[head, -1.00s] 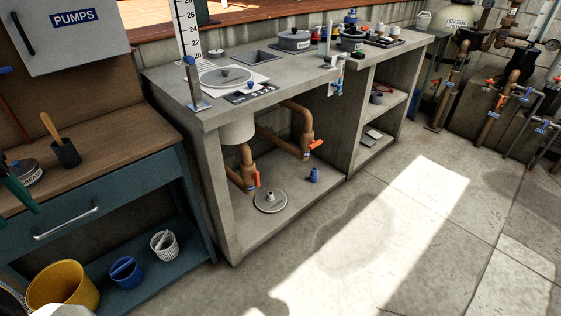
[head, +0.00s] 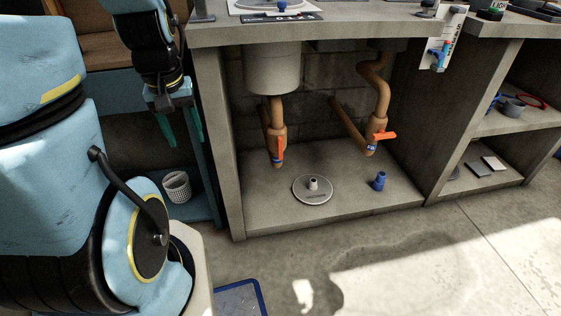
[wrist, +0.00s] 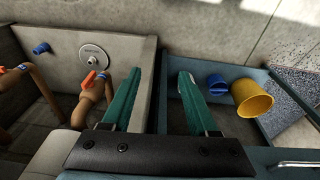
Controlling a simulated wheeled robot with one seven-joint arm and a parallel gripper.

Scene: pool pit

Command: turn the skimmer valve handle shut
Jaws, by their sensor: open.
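Two brown pipes with orange valve handles stand in the concrete bay. The left handle (head: 281,147) is on the pipe under the round grey pot (head: 272,70) and lies upright along its pipe; it also shows in the wrist view (wrist: 89,79). The right handle (head: 385,135) sticks out sideways, across its pipe. Small blue tags mark the valves, too small to read, so I cannot confirm which is the skimmer's. My gripper (head: 181,127) is open and empty, left of the bay and apart from both handles. Its green fingers also show in the wrist view (wrist: 168,76).
A grey disc (head: 313,189) and a blue fitting (head: 380,181) lie on the bay floor. The bay's left concrete wall (head: 216,140) stands between my gripper and the pipes. A white basket (head: 177,186) sits on the bench's lower shelf. The bay's front is open.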

